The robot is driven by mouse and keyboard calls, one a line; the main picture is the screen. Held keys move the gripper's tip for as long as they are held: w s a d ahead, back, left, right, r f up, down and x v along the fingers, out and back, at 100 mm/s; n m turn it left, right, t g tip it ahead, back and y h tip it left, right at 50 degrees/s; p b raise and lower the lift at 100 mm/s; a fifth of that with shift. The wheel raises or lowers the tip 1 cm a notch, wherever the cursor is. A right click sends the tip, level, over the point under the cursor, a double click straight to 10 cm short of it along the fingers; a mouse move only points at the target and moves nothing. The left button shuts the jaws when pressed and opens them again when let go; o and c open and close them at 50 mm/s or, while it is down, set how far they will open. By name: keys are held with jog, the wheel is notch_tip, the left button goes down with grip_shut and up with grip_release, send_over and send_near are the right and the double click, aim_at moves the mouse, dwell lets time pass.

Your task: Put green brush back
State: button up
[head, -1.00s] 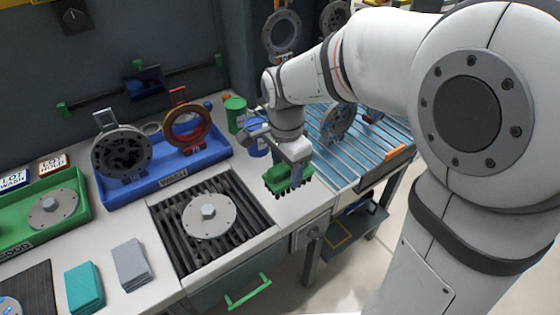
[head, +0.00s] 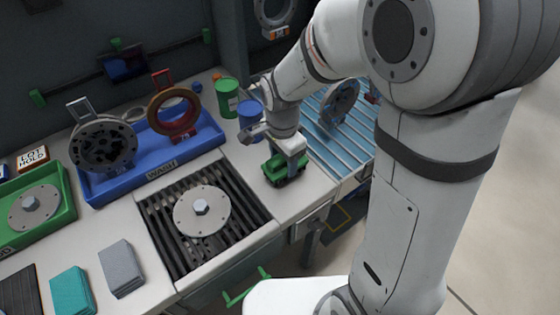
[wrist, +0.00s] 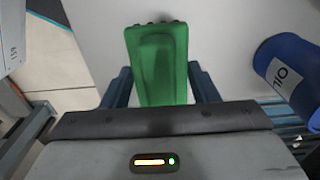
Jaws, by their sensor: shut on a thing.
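The green brush (head: 283,167) is at the right end of the white worktop, right of the drain grate. My gripper (head: 290,158) is shut on it from above. The dark bristles face down and the brush is at or very near the worktop; I cannot tell whether it touches. In the wrist view the green brush (wrist: 158,65) lies between the two dark fingers of my gripper (wrist: 160,88), with white worktop beyond it.
A blue can (head: 250,118) labelled OIL and a green can (head: 228,97) stand just behind. The grate (head: 165,235) holds a round grey flange (head: 201,210). A blue wash tray (head: 205,135) holds two ring parts. A blue roller conveyor (head: 325,150) lies to the right.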

jog(key=shift+f, duration=0.6)
jog(key=shift+f, duration=0.2)
jog(key=o, duration=1)
jog(key=shift+s+r, duration=0.1)
jog(key=shift+c, duration=0.2)
